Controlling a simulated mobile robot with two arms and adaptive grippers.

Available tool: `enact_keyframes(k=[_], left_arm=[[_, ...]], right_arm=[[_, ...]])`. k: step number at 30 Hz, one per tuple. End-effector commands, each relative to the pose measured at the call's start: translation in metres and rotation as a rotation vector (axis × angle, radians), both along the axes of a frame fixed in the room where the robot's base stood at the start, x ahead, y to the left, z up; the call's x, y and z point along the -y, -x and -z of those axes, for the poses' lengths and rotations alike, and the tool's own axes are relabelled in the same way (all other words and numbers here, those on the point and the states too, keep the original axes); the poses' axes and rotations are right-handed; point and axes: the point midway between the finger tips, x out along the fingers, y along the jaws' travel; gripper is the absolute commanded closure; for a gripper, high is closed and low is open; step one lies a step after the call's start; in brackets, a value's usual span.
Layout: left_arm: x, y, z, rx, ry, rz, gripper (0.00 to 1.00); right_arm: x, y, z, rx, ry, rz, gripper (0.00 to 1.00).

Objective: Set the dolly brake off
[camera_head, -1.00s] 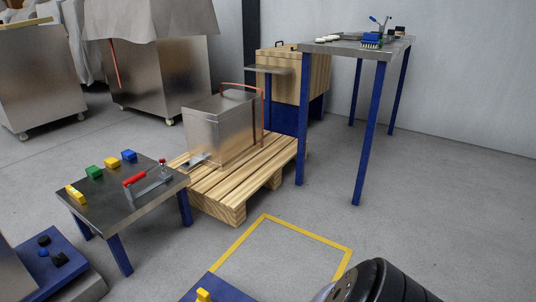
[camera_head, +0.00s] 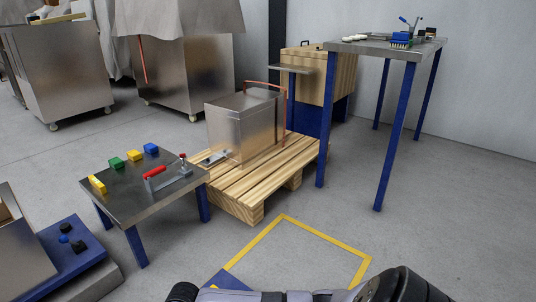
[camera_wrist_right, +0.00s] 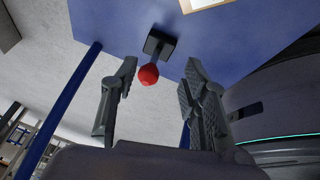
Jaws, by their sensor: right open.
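A red ball knob (camera_wrist_right: 148,75) on a short stem rises from a black block (camera_wrist_right: 160,45) on a blue surface (camera_wrist_right: 235,65) in the right wrist view. My right gripper (camera_wrist_right: 161,66) is open, with the knob showing between its fingers, nearer the left one. I cannot tell whether a finger touches it. In the head view a blue corner (camera_head: 228,281) shows at the bottom, mostly hidden by my arm; I cannot tell whether it is the dolly. My left gripper is not in view.
A yellow floor outline (camera_head: 325,236) lies in front of a wooden pallet (camera_head: 250,185) bearing a metal box (camera_head: 240,125). A low table (camera_head: 140,205) with coloured blocks and a red-handled clamp stands left. A tall blue-legged table (camera_head: 375,48) stands right.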

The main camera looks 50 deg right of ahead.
Motion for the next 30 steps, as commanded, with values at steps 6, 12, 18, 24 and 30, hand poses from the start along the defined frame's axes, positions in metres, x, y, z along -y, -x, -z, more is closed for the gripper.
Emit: enact_keyframes(k=[6,12,18,24,30], left_arm=[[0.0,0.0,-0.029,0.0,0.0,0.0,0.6],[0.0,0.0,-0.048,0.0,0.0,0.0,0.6],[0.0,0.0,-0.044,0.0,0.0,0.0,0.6],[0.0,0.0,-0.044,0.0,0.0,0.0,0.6],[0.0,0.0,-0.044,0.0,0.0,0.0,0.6]], right_arm=[[0.019,0.003,-0.046,0.003,0.003,0.0,0.59],[0.035,0.007,-0.082,0.0,0.003,0.0,0.59],[0.008,0.04,-0.075,-0.034,-0.019,0.133,0.59],[-0.005,0.068,-0.079,-0.065,-0.037,0.358,0.59],[-0.002,0.095,-0.086,-0.101,-0.05,0.629,0.59]])
